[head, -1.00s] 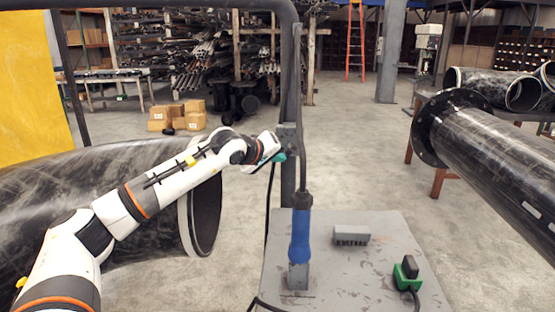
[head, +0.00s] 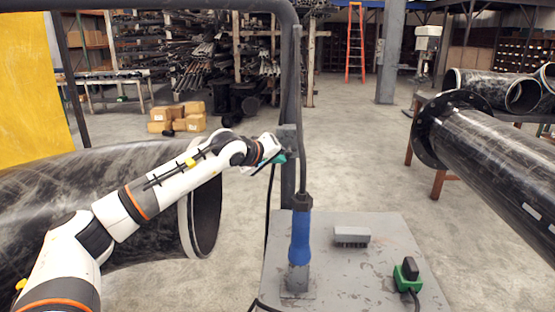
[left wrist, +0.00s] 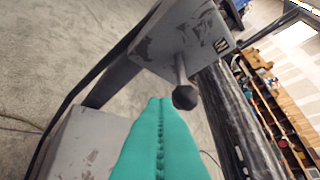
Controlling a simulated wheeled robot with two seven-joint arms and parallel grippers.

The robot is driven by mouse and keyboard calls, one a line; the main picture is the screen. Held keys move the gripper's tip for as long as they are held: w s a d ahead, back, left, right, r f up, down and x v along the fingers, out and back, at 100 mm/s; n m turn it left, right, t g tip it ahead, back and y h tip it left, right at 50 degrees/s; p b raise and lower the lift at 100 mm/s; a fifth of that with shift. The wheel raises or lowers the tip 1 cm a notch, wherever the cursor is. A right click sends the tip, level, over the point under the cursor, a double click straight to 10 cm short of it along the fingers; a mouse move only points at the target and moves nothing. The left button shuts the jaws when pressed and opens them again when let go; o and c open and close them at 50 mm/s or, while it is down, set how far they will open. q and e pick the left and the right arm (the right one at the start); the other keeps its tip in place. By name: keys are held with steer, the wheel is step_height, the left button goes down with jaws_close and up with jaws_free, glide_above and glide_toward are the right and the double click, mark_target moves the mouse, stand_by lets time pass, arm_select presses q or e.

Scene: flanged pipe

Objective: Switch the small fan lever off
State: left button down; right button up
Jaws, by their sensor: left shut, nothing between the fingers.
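The small lever is a short metal stem with a dark ball knob (left wrist: 184,97) in the left wrist view. It sticks out of a grey switch box (left wrist: 185,38) with scuffed paint. In the head view that box (head: 288,131) is fixed to the dark upright post, and the lever cannot be made out. My left gripper (head: 280,158) is beside the post, just below the box. Its green fingers (left wrist: 160,104) are shut and empty, with the tips close to the knob on its left in the wrist view. Whether they touch it, I cannot tell. My right gripper is not in view.
A grey worktop (head: 345,265) below carries a blue-handled tool (head: 300,238), a grey brush-like block (head: 351,236) and a green-and-black device (head: 407,274). A large black pipe (head: 130,190) lies behind my left arm. A flanged pipe (head: 490,150) is at right. The middle floor is clear.

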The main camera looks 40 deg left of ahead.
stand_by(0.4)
arm_select(q)
steer(key=shift+r+p, duration=0.55)
steer(key=shift+r, duration=0.3)
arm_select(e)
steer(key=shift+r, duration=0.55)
arm_select(q)
steer(key=a+b+v, duration=0.1)
steer(key=b+v, duration=0.1)
steer(key=v, duration=1.1)
steer(key=shift+a, duration=0.25)
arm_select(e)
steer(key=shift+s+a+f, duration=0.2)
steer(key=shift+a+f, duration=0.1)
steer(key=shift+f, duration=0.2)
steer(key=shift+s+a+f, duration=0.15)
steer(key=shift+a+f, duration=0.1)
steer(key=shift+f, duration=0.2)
